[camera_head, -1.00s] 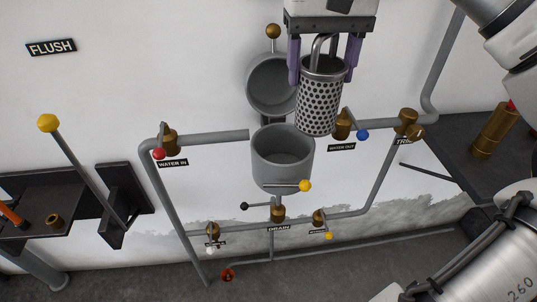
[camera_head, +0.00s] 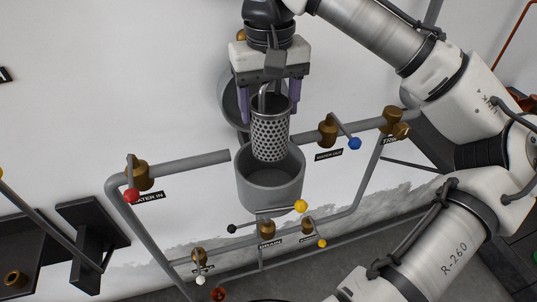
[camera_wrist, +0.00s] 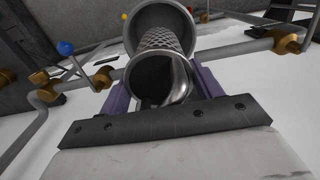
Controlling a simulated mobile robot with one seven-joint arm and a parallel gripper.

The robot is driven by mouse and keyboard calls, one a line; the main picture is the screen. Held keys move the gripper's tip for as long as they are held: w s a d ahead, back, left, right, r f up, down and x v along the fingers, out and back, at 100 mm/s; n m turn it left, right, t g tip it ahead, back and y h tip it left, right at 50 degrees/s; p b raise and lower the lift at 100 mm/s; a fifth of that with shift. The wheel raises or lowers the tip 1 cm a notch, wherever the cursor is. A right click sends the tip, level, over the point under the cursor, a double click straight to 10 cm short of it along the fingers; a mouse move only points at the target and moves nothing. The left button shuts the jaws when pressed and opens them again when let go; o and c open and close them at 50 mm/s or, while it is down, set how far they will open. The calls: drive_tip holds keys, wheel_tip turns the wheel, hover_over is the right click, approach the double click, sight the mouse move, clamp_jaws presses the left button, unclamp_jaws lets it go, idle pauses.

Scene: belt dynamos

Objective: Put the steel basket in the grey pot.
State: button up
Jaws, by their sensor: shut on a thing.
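The steel basket (camera_head: 269,130) is a perforated cylinder with a bent handle on top. My gripper (camera_head: 268,92) is shut on its handle, with the purple fingers on either side. The basket hangs upright, its lower end over the open mouth of the grey pot (camera_head: 270,196). In the head view its bottom overlaps the pot's opening; I cannot tell for sure how far it dips below the rim. In the wrist view the basket (camera_wrist: 164,42) lies in line with the pot (camera_wrist: 138,17), whose rim shows around its far end. The basket's bottom is hidden there.
A round grey lid (camera_head: 231,100) stands open behind the basket. Pipes with brass valves (camera_head: 327,131) run on both sides of the pot. A blue-knobbed lever (camera_head: 354,143) is at right, a red one (camera_head: 131,195) at left, and a yellow knob (camera_head: 301,206) in front.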

sight(269, 153)
wheel_tip(269, 153, down, 12)
drive_tip(key=shift+r, duration=0.25)
drive_tip(key=shift+f, duration=0.1)
drive_tip(key=o, duration=1.6)
wheel_tip(269, 153, up, 12)
drive_tip(key=shift+r, duration=0.15)
